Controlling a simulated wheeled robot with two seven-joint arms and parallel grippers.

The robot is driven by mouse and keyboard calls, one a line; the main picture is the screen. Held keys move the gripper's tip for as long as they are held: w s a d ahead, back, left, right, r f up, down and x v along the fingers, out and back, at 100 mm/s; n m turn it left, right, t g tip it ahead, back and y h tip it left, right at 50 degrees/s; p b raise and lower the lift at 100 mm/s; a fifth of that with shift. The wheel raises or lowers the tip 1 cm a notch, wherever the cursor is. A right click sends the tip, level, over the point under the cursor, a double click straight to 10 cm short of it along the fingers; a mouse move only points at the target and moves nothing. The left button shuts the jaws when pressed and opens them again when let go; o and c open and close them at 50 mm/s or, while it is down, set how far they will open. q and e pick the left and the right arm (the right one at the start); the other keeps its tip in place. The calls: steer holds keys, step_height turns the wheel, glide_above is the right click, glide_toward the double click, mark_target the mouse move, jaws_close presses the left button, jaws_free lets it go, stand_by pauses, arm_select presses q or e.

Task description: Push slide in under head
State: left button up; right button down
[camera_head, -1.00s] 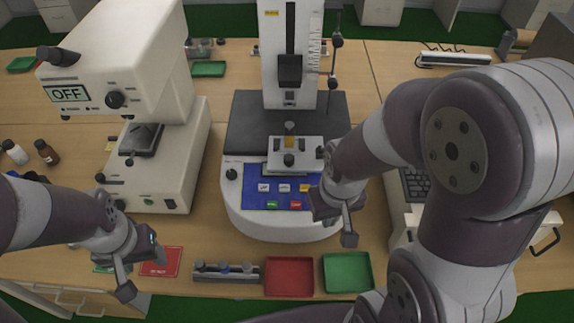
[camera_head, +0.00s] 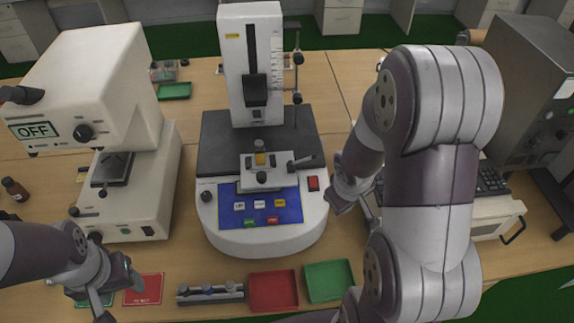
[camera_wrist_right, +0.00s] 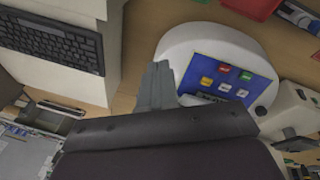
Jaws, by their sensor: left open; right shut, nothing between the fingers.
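The white test machine (camera_head: 222,228) stands in the middle of the head view with a blue button panel. Its slide (camera_head: 283,178) is a light block with a yellow-topped piece and a dark side handle, at the front of the dark base plate. The black head (camera_head: 256,92) is on the upright column, behind and above the slide. My right gripper (camera_head: 370,218) is shut and empty, right of the machine and apart from the slide; its fingers show in the right wrist view (camera_wrist_right: 155,85). My left gripper (camera_head: 97,301) is open at the table's front left.
A bench instrument marked OFF (camera_head: 155,185) stands left. A red tray (camera_head: 273,291), a green tray (camera_head: 329,281) and a small rack (camera_head: 210,292) lie along the front edge. A keyboard (camera_head: 490,182) and a grey machine (camera_head: 545,95) are at right.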

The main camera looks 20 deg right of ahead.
steer(key=w+d+n+t, duration=0.2)
steer(key=w+d+n, duration=0.1)
steer(key=w, duration=0.1)
steer(key=n+t+y+b, duration=0.1)
steer(key=n+t+y, duration=0.1)
steer(key=n+y, duration=0.5)
glide_toward(288, 175)
steer(key=a+f+h, duration=0.1)
steer(key=a+f, duration=0.1)
steer(key=s+a+f+n+h, duration=0.1)
steer(key=a+f, duration=0.1)
steer(key=shift+s+n, duration=0.15)
steer(key=shift+n, duration=0.15)
steer(key=w+p, duration=0.1)
steer(key=w, duration=0.1)
steer(key=shift+w+d+r, duration=0.25)
steer(key=shift+r, duration=0.05)
steer(key=shift+w+d+f+p, duration=0.2)
steer(key=shift+w+d+p, duration=0.15)
steer(key=shift+w, duration=0.35)
steer(key=shift+a, duration=0.1)
